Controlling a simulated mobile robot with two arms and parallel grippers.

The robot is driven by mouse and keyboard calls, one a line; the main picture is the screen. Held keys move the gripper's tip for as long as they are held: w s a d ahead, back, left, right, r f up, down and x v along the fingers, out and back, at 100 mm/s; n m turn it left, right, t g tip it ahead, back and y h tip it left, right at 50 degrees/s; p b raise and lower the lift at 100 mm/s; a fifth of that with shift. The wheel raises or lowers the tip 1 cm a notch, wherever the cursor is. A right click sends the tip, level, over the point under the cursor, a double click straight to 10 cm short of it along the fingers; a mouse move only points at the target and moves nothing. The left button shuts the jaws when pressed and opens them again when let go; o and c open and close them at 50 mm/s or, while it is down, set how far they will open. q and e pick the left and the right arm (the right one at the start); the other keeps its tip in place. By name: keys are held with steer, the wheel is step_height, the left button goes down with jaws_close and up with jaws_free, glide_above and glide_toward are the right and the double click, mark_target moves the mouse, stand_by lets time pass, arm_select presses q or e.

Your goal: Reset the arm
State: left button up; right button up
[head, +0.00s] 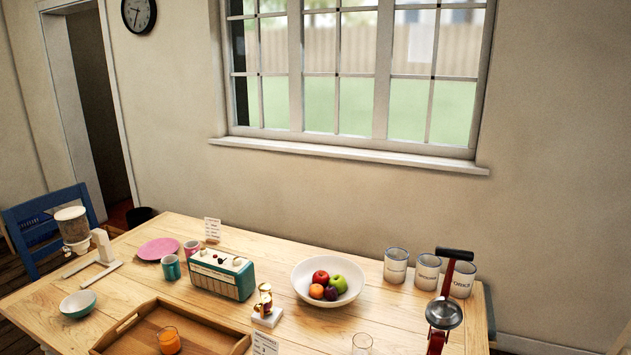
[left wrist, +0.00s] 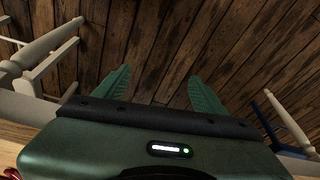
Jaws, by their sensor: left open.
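My left gripper (left wrist: 158,92) shows in the left wrist view. Its two green fingers are spread wide apart with nothing between them. It points at the bare wooden floor (left wrist: 165,35). Neither of my grippers shows in the head view.
In the head view a wooden table (head: 110,295) holds a tray (head: 215,335), a teal radio (head: 222,273), a white fruit bowl (head: 328,297), a cereal dispenser (head: 76,230) and several canisters. White chair parts (left wrist: 45,50) and a blue chair (left wrist: 270,120) flank the gripper.

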arm_select(q)
step_height(320, 180, down, 12)
steer(key=s, duration=0.2)
steer(key=s+a+f+g, duration=0.1)
steer(key=s+a+f, duration=0.2)
steer(key=s+f, duration=1.4)
steer(key=shift+f+g, duration=0.4)
steer(key=shift+f, duration=0.5)
steer(key=shift+a, duration=0.1)
